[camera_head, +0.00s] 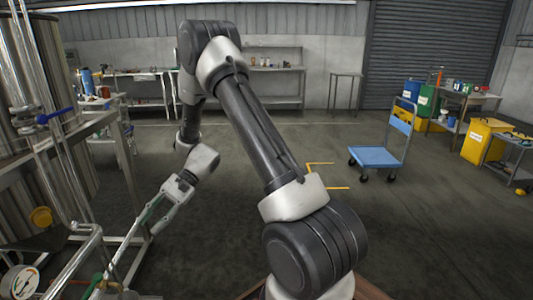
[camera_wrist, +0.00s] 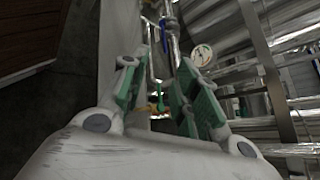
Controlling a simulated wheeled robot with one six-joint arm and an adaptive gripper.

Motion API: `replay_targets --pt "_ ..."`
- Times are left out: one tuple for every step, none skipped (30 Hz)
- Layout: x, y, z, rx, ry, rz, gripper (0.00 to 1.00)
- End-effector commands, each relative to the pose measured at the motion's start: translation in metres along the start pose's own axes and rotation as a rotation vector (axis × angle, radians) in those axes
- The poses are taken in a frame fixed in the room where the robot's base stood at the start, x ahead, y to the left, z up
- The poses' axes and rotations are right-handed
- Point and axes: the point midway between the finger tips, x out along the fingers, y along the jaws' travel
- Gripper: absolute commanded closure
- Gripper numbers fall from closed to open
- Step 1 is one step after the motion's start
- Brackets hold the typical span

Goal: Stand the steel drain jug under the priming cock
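My gripper (camera_head: 156,214) hangs low at the left, beside the pipe frame, pointing down and left. In the wrist view its two green-padded fingers (camera_wrist: 158,75) stand apart, with nothing clearly held between them. I cannot make out the steel drain jug for certain.
Tall steel tanks (camera_head: 52,60) and a metal pipe frame (camera_head: 125,165) crowd the left. A pressure gauge (camera_head: 20,283) sits at the lower left. A blue trolley (camera_head: 376,157) stands at the right. The middle floor is clear.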

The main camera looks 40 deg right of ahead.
Motion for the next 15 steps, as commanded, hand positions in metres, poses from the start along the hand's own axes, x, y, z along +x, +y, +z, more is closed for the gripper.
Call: replay_targets --pt "-0.018 -0.002 0.026 -0.059 0.043 0.050 0.70" --pt "-0.027 0.000 0.039 -0.089 0.067 0.083 0.70" --pt "-0.040 0.003 0.057 -0.130 0.102 0.125 0.70" --pt "-0.049 0.007 0.069 -0.160 0.129 0.158 0.70" --pt "-0.058 0.010 0.082 -0.190 0.156 0.189 0.70" --pt "-0.070 0.016 0.097 -0.230 0.196 0.230 0.70" --pt "-0.079 0.020 0.109 -0.260 0.226 0.261 0.70" --pt "-0.088 0.025 0.120 -0.289 0.257 0.291 0.70" --pt "-0.100 0.033 0.135 -0.329 0.299 0.330 0.70" --pt "-0.108 0.038 0.146 -0.358 0.332 0.360 0.70" --pt "-0.117 0.044 0.156 -0.387 0.365 0.390 0.70" --pt "-0.127 0.053 0.169 -0.425 0.411 0.427 0.70" --pt "-0.136 0.059 0.178 -0.454 0.447 0.455 0.70" --pt "-0.144 0.066 0.187 -0.482 0.483 0.483 0.70" --pt "-0.154 0.075 0.199 -0.519 0.533 0.518 0.70"
